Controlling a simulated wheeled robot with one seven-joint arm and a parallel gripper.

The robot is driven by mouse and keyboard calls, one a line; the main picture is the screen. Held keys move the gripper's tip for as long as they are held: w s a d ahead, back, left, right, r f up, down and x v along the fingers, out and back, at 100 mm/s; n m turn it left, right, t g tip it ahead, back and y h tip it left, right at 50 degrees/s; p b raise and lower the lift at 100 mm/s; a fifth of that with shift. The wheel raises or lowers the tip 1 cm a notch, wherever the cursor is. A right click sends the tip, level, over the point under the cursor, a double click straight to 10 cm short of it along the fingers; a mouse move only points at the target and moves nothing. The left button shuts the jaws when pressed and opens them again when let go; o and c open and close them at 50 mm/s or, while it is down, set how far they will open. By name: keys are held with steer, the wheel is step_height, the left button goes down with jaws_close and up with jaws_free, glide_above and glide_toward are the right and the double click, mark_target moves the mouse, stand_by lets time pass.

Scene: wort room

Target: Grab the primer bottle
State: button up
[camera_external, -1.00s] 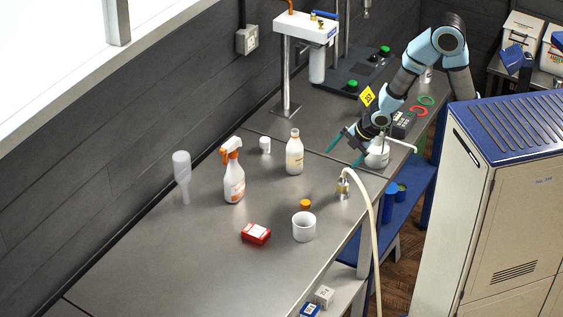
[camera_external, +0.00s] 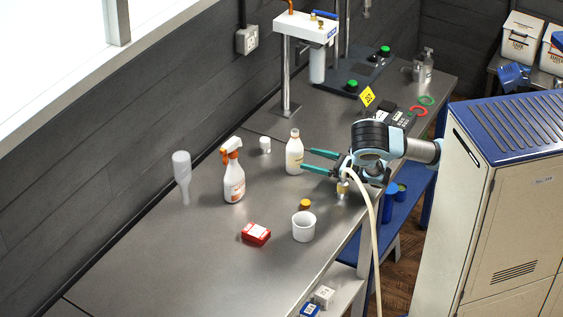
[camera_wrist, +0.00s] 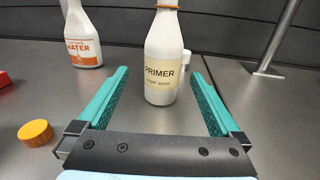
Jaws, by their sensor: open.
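The primer bottle (camera_external: 294,156) stands upright on the metal bench. It is cream-white, with a label reading PRIMER in the wrist view (camera_wrist: 163,62). My gripper (camera_external: 307,161) is open, its two green fingers pointing at the bottle from the right in the external view. In the wrist view my gripper (camera_wrist: 163,92) has its fingers spread left and right, with the bottle between and just beyond their tips. Nothing is held.
A spray bottle (camera_external: 233,178) labelled WATER stands left of the primer. A small white container (camera_external: 265,144) is behind it. An orange cap (camera_external: 305,204), white cup (camera_external: 304,227) and red box (camera_external: 256,233) are nearer. A hose fitting (camera_external: 343,187) stands close to my gripper.

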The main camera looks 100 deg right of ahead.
mark_target(293, 152)
steer(key=shift+w, duration=0.15)
steer(key=shift+w+d+r+n+p, duration=0.2)
steer(key=shift+w+d+n+p, duration=0.1)
steer(key=shift+w+d+p, duration=0.3)
steer(key=p+x, duration=0.2)
steer(key=x, duration=0.3)
steer(key=shift+s+d+r+p, duration=0.1)
steer(key=shift+d+p, duration=0.05)
steer(key=shift+p, duration=0.15)
steer(key=shift+w+d, duration=0.15)
steer(key=shift+w, duration=0.1)
steer(key=shift+c, duration=0.2)
steer(key=c, duration=1.5)
steer(key=shift+c, duration=0.2)
